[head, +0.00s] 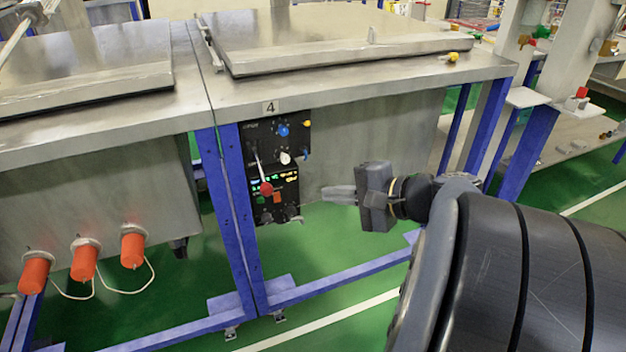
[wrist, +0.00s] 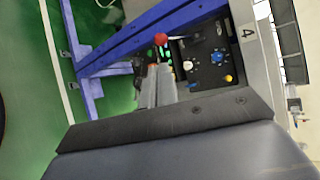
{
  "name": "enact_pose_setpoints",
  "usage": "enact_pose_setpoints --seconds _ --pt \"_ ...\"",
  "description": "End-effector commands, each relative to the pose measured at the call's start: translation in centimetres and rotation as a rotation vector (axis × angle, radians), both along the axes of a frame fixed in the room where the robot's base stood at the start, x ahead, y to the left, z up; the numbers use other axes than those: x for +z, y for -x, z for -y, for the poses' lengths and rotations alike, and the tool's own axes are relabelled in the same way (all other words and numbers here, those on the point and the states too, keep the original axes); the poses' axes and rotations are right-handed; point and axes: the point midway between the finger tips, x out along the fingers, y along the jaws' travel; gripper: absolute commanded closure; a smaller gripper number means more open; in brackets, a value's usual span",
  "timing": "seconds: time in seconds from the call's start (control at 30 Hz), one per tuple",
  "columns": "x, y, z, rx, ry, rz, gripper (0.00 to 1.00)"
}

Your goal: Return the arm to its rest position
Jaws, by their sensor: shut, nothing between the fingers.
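My gripper (head: 327,194) is shut and empty. In the head view it is at the centre, pointing left, in front of the steel tank's front wall and right of the black control panel (head: 262,147). A gap to the panel seems to show, but its depth is hard to judge. In the wrist view my gripper's fingers (wrist: 152,84) are together, just below the red-knobbed lever (wrist: 160,38) in the picture. The control panel (wrist: 208,58) shows there with a white knob and a blue knob. The red lever knob (head: 266,188) also shows in the head view.
The tank's lid (head: 340,50) lies closed, with a second lid (head: 85,75) at left. Blue table legs (head: 232,215) stand close to the panel. Orange plugs (head: 84,262) with white cords hang at lower left. Green floor is open below.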

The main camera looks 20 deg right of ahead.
Motion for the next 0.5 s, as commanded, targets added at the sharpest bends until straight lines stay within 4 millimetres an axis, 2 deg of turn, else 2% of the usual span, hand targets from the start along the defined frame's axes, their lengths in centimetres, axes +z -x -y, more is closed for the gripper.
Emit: enact_pose_setpoints --seconds 0.2,0.5 --pt "0.19 0.84 0.54 -0.001 0.001 -0.001 1.00" --pt "0.17 0.87 0.54 0.000 0.000 -0.001 1.00"
